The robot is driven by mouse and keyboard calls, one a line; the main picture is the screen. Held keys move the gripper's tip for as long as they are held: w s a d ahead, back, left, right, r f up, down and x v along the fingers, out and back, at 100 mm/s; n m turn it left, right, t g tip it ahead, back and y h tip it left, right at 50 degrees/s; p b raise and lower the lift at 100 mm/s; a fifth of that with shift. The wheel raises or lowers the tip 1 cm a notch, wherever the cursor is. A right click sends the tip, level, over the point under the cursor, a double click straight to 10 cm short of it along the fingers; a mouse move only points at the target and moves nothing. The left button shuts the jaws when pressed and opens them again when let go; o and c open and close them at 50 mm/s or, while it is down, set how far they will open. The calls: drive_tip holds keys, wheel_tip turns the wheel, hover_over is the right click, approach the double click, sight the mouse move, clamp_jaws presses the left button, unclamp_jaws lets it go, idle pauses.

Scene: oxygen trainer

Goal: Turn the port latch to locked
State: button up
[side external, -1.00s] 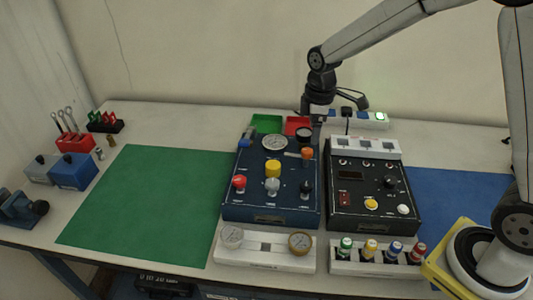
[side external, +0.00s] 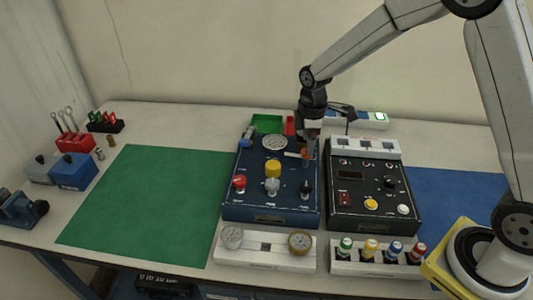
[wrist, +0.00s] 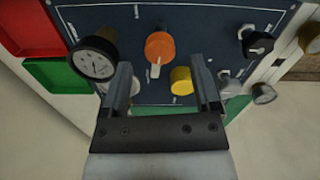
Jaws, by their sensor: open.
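The dark blue trainer panel (side external: 246,197) lies in the middle of the bench. An orange knob (wrist: 160,44) with a pale pointer, apparently the port latch, shows in the wrist view with its pointer towards my gripper. In the side view the orange part (side external: 306,157) is at the panel's upper right, partly hidden, with a pale bar to its left. My gripper (wrist: 160,64) is open and empty, its fingers apart on either side of the line to the knob. In the side view my gripper (side external: 309,148) is just above the knob; contact cannot be told.
A yellow knob (wrist: 180,81) and a black-bodied gauge (wrist: 94,61) are close to my fingers. Red (side external: 239,182), grey and black knobs line the panel's front. A black instrument box (side external: 372,215) stands right. The green mat (side external: 140,200) is clear.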

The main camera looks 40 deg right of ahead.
drive_tip(key=shift+f, duration=1.4)
clamp_jaws()
